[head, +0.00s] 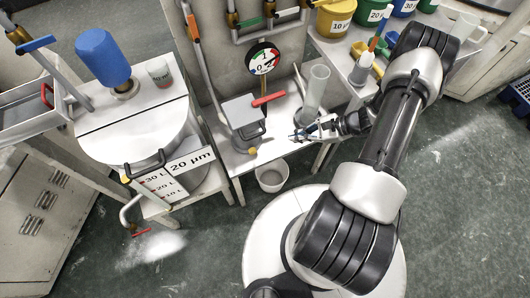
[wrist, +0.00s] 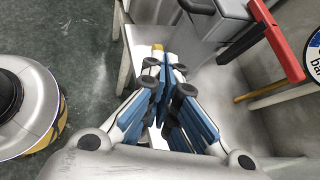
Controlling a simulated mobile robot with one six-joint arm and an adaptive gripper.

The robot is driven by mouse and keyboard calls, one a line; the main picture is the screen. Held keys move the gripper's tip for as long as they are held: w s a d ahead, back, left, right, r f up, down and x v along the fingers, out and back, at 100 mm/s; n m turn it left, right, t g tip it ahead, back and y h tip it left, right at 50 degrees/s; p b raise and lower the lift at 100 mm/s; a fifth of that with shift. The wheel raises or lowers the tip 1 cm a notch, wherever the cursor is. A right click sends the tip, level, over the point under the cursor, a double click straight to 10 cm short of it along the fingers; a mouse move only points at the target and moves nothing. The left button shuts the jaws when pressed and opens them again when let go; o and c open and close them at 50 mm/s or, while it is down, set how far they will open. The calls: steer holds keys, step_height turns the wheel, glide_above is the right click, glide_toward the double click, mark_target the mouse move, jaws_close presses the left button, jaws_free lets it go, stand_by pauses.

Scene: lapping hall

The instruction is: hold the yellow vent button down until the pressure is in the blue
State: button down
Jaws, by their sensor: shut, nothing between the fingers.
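The yellow vent button (head: 252,151) is a small round knob low on the front of a grey lidded unit (head: 241,110) on the white bench. In the wrist view a yellow bit (wrist: 157,47), probably the button, shows just beyond my fingertips, partly covered by them. My gripper (head: 297,136) is shut and empty, to the right of the button in the head view, with a gap between them. The round pressure gauge (head: 263,59) stands behind the unit with coloured zones; its needle is too small to read surely. Only its edge (wrist: 314,52) shows in the wrist view.
A red lever (head: 268,99) sticks out from the unit. A clear cylinder (head: 316,88) stands close behind my gripper. A white bucket (head: 271,178) is on the floor in front of the bench. A large drum labelled 20 µm (head: 135,140) stands left.

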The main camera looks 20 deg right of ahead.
steer(key=s+f+m+t, duration=0.2)
steer(key=s+f+m, duration=0.1)
steer(key=f, duration=0.5)
steer(key=shift+a+m, duration=0.15)
steer(key=shift+m, duration=0.25)
steer(key=shift+a+f, duration=0.1)
steer(key=b, duration=0.3)
glide_toward(252, 151)
steer(key=f, duration=0.1)
steer(key=a+f, duration=0.1)
steer(key=f, duration=0.1)
steer(key=w+a+f, duration=0.1)
steer(key=f, duration=0.1)
steer(key=shift+a, duration=0.2)
steer(key=shift+w+a+f, duration=0.2)
steer(key=shift+w+a, duration=0.15)
steer(key=shift+w, duration=0.1)
